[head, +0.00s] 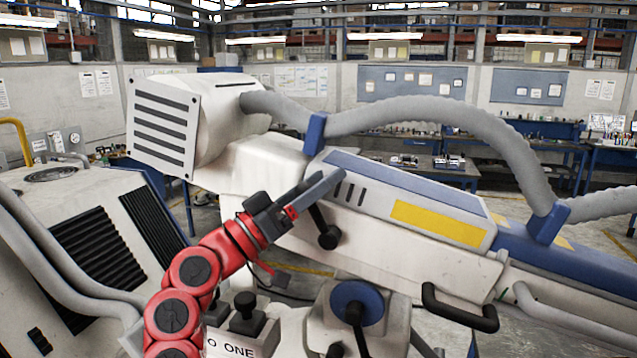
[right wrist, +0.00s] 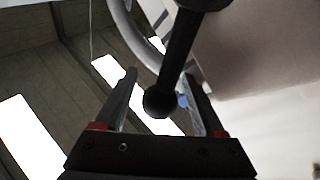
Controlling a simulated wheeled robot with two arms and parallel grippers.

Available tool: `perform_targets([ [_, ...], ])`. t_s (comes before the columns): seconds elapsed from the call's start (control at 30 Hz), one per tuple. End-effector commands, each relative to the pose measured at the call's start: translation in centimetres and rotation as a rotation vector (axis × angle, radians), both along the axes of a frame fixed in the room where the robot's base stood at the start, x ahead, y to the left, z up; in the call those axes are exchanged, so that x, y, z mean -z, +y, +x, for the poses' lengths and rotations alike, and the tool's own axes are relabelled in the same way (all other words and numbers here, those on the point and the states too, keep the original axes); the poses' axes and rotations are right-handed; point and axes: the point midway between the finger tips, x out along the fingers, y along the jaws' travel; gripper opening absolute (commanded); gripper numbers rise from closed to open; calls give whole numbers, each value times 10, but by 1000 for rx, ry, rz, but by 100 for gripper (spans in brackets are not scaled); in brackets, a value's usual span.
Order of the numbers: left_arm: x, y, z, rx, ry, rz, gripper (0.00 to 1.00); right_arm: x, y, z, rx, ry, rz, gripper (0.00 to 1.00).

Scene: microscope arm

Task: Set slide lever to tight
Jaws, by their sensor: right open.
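My left gripper is not in view.
A thick grey hose (head: 430,108) arches over the microscope arm. A white vented cabinet (head: 60,200) stands at left.

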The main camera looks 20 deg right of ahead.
Motion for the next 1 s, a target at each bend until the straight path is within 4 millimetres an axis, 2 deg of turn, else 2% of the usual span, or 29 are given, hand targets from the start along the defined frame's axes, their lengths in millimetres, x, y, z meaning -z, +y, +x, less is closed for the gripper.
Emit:
perform_targets([
  [0.17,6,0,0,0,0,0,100,6,7,-1,-1,1,1,71],
  [0.27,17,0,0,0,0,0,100,15,21,-5,-4,2,1,71],
  [0.7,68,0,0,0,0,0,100,60,119,-36,-5,1,0,71],
  [0.9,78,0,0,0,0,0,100,70,145,-45,-1,1,1,71],
  [1.0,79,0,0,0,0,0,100,71,151,-47,-2,-1,0,71],
])
